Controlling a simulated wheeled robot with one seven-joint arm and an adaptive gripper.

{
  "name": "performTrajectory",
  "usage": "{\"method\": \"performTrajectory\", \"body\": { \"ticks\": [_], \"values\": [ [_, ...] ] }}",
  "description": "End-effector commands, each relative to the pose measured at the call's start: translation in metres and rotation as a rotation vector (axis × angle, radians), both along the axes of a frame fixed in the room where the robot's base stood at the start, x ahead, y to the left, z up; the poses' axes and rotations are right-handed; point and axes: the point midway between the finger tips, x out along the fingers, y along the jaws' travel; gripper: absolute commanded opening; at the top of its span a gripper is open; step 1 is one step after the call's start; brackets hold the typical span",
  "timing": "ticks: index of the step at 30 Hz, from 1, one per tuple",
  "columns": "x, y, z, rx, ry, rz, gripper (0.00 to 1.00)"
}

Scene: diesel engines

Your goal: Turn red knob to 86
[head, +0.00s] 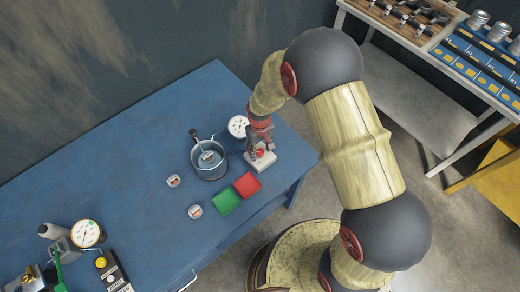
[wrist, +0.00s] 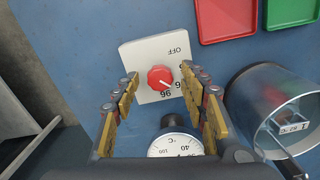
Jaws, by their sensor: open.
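The red knob (wrist: 160,78) sits on a white plate (wrist: 144,53) with printed marks on the blue table. In the wrist view "OFF" shows upside down at the plate's upper right and "96" near its lower right edge; other marks are partly hidden. The knob's white pointer line points to the lower right, toward the "96" side. My gripper (wrist: 160,88) is open, with one finger on each side of the knob and a gap on both sides. In the head view the knob (head: 260,153) shows below my gripper (head: 257,143).
A white dial gauge (wrist: 175,145) stands close to the plate. A metal pot (wrist: 272,103) with a small display is beside it. A red tray (head: 247,184) and a green tray (head: 227,201) lie nearby. Two small round gauges (head: 173,181) lie on the blue table (head: 120,165).

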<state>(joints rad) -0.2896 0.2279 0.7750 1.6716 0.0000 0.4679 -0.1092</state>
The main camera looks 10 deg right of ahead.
Motion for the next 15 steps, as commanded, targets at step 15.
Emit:
{"method": "performTrajectory", "body": {
  "ticks": [15],
  "values": [
    [0.002, 0.001, 0.089, 0.001, -0.005, 0.000, 0.43]
  ]
}}
